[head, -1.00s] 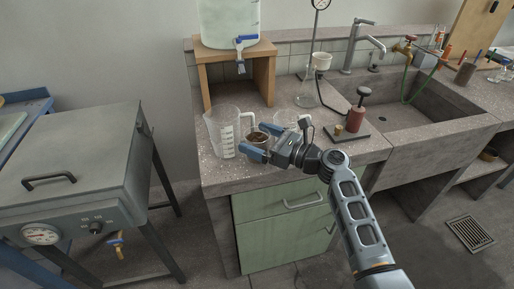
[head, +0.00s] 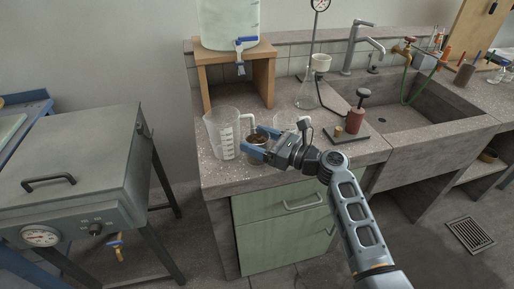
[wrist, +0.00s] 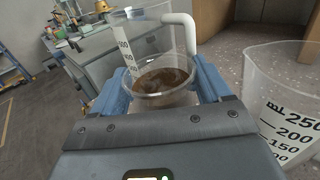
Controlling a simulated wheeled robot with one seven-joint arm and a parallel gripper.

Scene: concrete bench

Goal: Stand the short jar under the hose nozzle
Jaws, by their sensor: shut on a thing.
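The short jar (head: 257,141) is clear with brown contents and stands near the bench's front edge, beside a clear measuring jug. My gripper (head: 262,146) has its blue fingers on both sides of the jar, shut on it. The wrist view shows the jar (wrist: 161,82) upright between the fingers. A green hose (head: 405,88) hangs in a curve at the sink on the right, by a brass tap (head: 404,50). Its nozzle end is too small to make out clearly.
The measuring jug (head: 222,135) stands close left of the jar, and a clear beaker (head: 286,122) stands close behind my gripper. A red pump bottle (head: 356,119) on a dark plate and a flask (head: 309,97) stand between the jar and the sink (head: 425,100).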

